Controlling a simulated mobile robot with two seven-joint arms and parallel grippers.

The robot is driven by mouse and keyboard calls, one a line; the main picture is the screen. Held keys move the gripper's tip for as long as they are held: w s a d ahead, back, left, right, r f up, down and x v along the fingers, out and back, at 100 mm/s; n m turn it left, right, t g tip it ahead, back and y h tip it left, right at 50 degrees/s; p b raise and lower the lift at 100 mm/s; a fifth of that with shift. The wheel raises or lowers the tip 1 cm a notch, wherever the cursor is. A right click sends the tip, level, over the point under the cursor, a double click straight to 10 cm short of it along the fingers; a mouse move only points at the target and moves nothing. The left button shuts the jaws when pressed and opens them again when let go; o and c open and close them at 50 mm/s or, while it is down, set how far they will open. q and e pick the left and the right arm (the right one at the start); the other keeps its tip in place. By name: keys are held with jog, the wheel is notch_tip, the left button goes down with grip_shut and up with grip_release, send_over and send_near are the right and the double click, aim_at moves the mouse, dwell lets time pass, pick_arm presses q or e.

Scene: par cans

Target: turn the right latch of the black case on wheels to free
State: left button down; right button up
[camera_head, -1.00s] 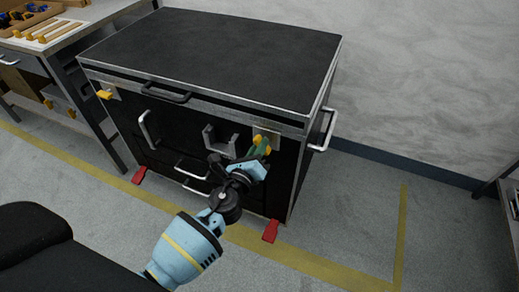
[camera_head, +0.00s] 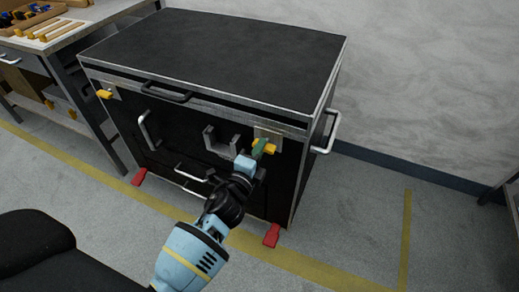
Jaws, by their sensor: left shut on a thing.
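The black case on wheels (camera_head: 215,48) stands against the wall with its lid down. Its right latch (camera_head: 270,148) is a yellow handle below a pale plate (camera_head: 268,134) at the upper right of the front. The handle now lies roughly level, sloping slightly down to the right. My left gripper (camera_head: 259,147) is shut on this latch, its green fingers covering the handle's middle. The left latch (camera_head: 104,94) is a yellow handle at the upper left of the front, also roughly level. My right gripper is not in view.
A grey bracket (camera_head: 220,143) and a silver handle (camera_head: 149,130) are on the case front, and another silver handle (camera_head: 332,132) is on its right side. Red wheel pedals (camera_head: 272,235) stick out at the floor.

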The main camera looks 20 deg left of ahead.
pick_arm(q)
jog(key=shift+n, duration=0.5)
jog(key=c, duration=1.4)
grip_release()
jog(key=s, duration=0.8)
jog(key=shift+a+p, duration=0.15)
jog(key=shift+p, duration=0.15)
jog(key=shift+w, duration=0.1)
